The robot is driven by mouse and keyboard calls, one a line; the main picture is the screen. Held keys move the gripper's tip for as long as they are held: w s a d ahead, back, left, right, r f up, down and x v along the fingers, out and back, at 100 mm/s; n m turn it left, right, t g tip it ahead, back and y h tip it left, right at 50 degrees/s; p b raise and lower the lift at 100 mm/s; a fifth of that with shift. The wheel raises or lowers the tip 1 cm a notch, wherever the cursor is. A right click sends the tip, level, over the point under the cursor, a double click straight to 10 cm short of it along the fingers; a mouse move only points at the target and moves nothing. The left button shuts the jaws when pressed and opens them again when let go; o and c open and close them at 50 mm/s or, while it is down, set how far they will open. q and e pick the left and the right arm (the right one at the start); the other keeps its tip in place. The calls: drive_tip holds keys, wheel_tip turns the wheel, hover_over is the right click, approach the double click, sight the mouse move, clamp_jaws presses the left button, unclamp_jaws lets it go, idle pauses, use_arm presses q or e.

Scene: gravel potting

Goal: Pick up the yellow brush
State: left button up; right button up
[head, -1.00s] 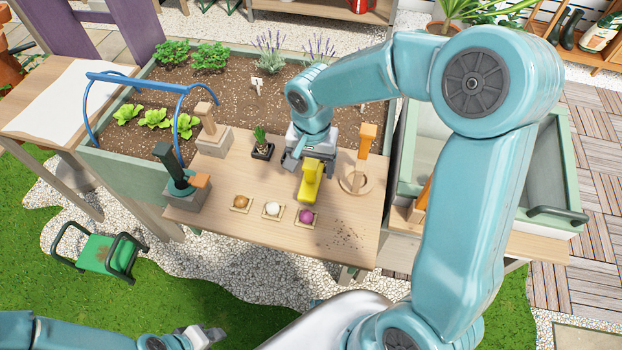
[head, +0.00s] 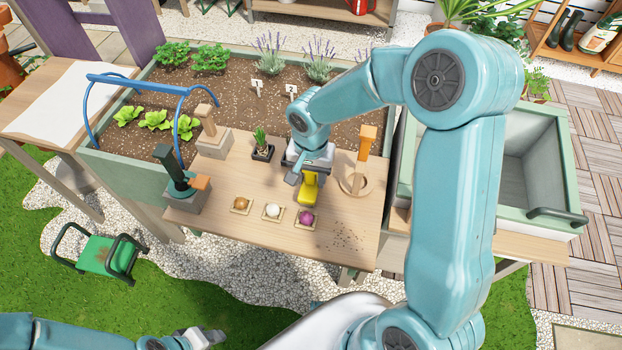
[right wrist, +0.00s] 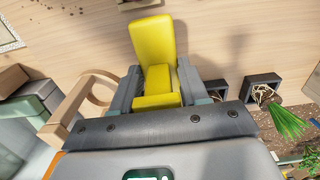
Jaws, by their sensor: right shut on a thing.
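The yellow brush (head: 307,194) is over the wooden table, between the seedling pot and the round wooden ring. My right gripper (head: 308,174) is shut on it. In the right wrist view, the brush (right wrist: 153,45) stands out between the two grey fingers of the gripper (right wrist: 158,88), with its broad yellow end beyond the fingertips. I cannot tell for sure how far it is above the table. My left gripper (head: 205,338) is at the bottom edge of the head view, away from the table; its jaws are too small to read.
The table (head: 235,260) also holds a potted seedling (head: 262,148), several bulbs on small trays (head: 272,211), a wooden ring with an orange-topped post (head: 365,148) and a dark-handled tool on a block (head: 182,180). Spilled gravel (head: 345,238) lies front right. A planter bed (head: 235,90) is behind.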

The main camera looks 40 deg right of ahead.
wheel_tip(320, 180, up, 20)
drive_tip(key=p, duration=0.1)
drive_tip(key=shift+p, duration=0.3)
drive_tip(key=shift+o, duration=1.3)
drive_tip(key=shift+w, duration=0.1)
drive_tip(key=shift+c, duration=0.4)
